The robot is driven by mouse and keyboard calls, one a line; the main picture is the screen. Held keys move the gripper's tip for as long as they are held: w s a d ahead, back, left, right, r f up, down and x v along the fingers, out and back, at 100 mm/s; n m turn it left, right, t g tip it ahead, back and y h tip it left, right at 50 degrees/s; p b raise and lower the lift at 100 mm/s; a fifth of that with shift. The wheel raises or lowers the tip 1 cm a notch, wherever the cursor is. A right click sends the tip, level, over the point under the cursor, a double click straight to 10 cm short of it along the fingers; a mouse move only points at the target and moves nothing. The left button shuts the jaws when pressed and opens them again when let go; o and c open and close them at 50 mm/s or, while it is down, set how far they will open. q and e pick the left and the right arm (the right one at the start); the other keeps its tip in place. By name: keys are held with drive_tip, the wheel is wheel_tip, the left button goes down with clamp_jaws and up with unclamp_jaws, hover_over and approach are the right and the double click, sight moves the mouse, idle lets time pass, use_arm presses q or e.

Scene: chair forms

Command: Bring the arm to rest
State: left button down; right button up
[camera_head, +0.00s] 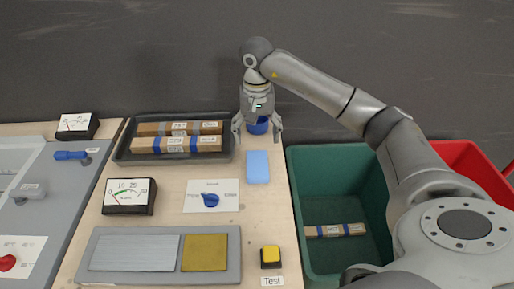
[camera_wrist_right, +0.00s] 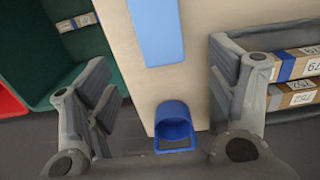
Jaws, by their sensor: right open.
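My right gripper (camera_head: 257,130) is above the far part of the table, at a blue cup-like thing (camera_head: 258,126). In the right wrist view the gripper (camera_wrist_right: 160,100) has its two fingers spread wide and nothing between the pads. The blue cup-like thing (camera_wrist_right: 174,125) shows there below the fingers, near the table edge. I cannot tell whether the gripper touches it. A flat light-blue block (camera_head: 257,167) lies on the table just in front. My left gripper is not in view.
A dark tray (camera_head: 121,153) with labelled cardboard boxes stands left of my gripper. A green bin (camera_head: 330,175) with one box inside is at the right, a red bin (camera_head: 470,160) behind my arm.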

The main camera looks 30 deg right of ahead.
drive_tip(key=shift+r, duration=0.65)
